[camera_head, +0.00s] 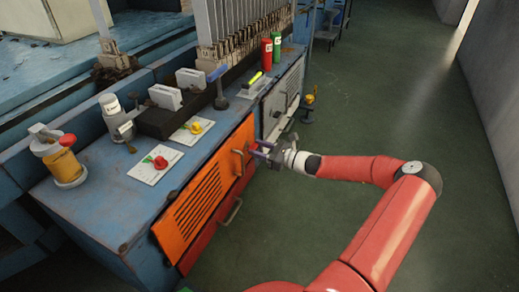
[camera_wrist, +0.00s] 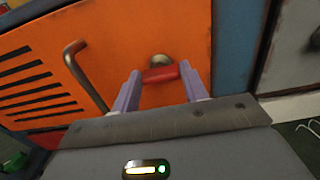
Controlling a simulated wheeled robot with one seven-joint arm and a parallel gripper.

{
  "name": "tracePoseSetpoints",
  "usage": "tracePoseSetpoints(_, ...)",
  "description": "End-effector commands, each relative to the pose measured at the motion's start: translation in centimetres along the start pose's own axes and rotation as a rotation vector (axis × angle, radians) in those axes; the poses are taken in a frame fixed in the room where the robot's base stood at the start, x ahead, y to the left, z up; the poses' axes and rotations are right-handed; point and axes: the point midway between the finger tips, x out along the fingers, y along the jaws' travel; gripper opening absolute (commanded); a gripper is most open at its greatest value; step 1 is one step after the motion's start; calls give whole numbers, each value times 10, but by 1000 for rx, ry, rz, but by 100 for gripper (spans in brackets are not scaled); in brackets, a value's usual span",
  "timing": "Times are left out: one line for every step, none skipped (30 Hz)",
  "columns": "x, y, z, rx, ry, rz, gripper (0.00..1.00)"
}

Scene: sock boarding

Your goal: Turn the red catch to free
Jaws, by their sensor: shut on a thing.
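The red catch (camera_wrist: 160,74) sits on the orange door (camera_wrist: 120,40), in front of a round metal knob-like pivot (camera_wrist: 160,61). In the wrist view the catch lies roughly level, between the two purple fingers of my gripper (camera_wrist: 158,82), which are shut on it. In the head view my gripper (camera_head: 260,150) reaches the right edge of the orange door (camera_head: 205,195), and the catch is mostly hidden by the fingers. A bent metal handle (camera_wrist: 84,75) is on the door to the left of the catch.
The blue bench (camera_head: 95,210) carries a red knob on a white plate (camera_head: 155,166), a yellow knob plate (camera_head: 192,130), and red and green bottles (camera_head: 267,55). A grey door (camera_head: 283,100) is right of the orange one.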

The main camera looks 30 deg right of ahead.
Motion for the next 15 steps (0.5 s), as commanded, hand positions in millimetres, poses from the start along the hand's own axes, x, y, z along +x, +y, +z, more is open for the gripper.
tracePoseSetpoints(0,0,0,0,0,0,21)
tracePoseSetpoints(0,0,0,-1,1,0,21)
tracePoseSetpoints(0,0,0,-2,1,0,21)
tracePoseSetpoints(0,0,0,-4,1,0,21)
tracePoseSetpoints(0,0,0,-7,1,0,21)
tracePoseSetpoints(0,0,0,-13,1,0,21)
tracePoseSetpoints(0,0,0,-19,1,0,21)
tracePoseSetpoints(0,0,0,-27,1,0,21)
tracePoseSetpoints(0,0,0,-39,1,0,21)
tracePoseSetpoints(0,0,0,-50,1,0,21)
tracePoseSetpoints(0,0,0,-64,1,0,21)
tracePoseSetpoints(0,0,0,-83,1,0,21)
tracePoseSetpoints(0,0,0,-100,1,0,21)
tracePoseSetpoints(0,0,0,-119,1,0,21)
tracePoseSetpoints(0,0,0,-146,1,0,21)
